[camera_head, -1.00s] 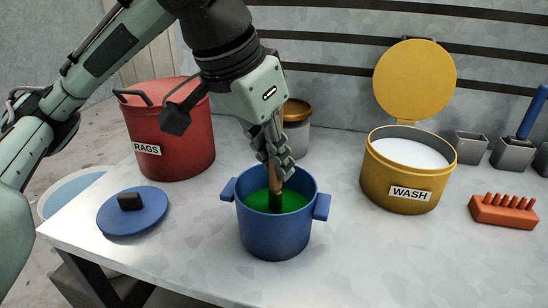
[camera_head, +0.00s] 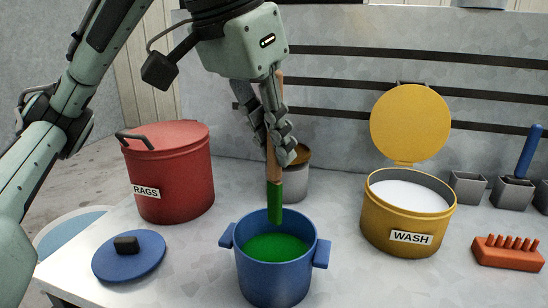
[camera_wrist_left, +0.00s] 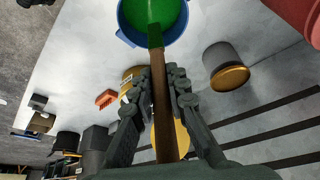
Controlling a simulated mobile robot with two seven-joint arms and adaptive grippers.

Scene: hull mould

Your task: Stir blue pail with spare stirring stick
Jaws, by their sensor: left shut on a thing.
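The blue pail (camera_head: 275,274) stands open on the table with green liquid (camera_head: 274,247) in it. My left gripper (camera_head: 280,148) is shut on a wooden stirring stick (camera_head: 273,160) and holds it upright above the pail. The stick's lower end is coated green, and its tip is just above the liquid, near the pail's far rim. In the left wrist view the stick (camera_wrist_left: 160,95) runs between the fingers towards the pail (camera_wrist_left: 128,30). The blue lid (camera_head: 130,262) lies on the table left of the pail. My right gripper is not in view.
A red RAGS bin (camera_head: 170,185) stands at the back left. A grey can with a brown lid (camera_head: 295,182) is behind the pail. The yellow WASH tub (camera_head: 385,225), lid raised, is to the right. An orange pegged rack (camera_head: 508,258) and grey cups (camera_head: 468,190) are further right.

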